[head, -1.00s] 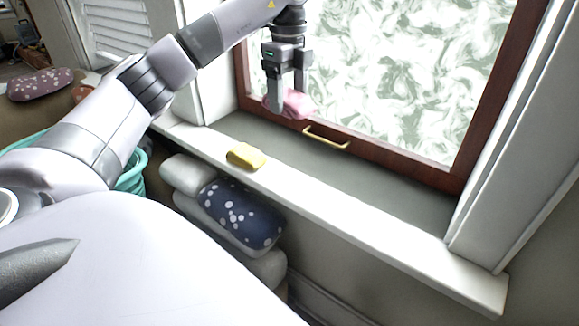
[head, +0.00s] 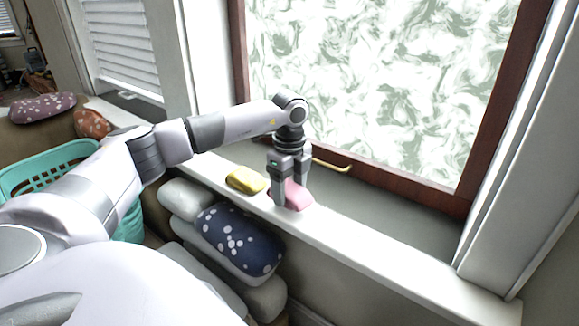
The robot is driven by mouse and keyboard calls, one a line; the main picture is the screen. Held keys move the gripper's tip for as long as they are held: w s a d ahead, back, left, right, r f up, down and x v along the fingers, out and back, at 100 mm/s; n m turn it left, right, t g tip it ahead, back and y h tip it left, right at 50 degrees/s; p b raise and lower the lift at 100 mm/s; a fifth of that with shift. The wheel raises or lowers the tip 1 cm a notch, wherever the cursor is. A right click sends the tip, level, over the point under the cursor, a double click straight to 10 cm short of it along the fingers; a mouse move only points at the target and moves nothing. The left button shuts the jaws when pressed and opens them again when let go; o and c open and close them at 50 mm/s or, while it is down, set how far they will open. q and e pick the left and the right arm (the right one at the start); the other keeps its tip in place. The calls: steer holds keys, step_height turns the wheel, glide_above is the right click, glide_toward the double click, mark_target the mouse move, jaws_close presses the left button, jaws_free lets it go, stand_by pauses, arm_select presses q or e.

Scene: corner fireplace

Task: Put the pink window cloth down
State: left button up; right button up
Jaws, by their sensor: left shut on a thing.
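The pink window cloth (head: 297,196) is at the white window sill (head: 345,232), just right of a yellow cloth or sponge (head: 245,180). My left gripper (head: 288,198) points down and is shut on the pink cloth, with one finger in front of it. The cloth looks to be at sill height; whether its underside touches the sill I cannot tell. My right gripper is not in view.
A window with a dark red frame (head: 410,191) and yellow handle (head: 333,166) stands behind the sill. Folded cushions, one blue with white dots (head: 238,240), are stacked below. A teal basket (head: 45,172) is at the left. The sill to the right is clear.

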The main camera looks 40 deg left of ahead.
arm_select(q)
steer(key=shift+f, duration=0.85)
steer(key=shift+f, duration=0.2)
steer(key=shift+f, duration=0.15)
steer(key=o, duration=1.2)
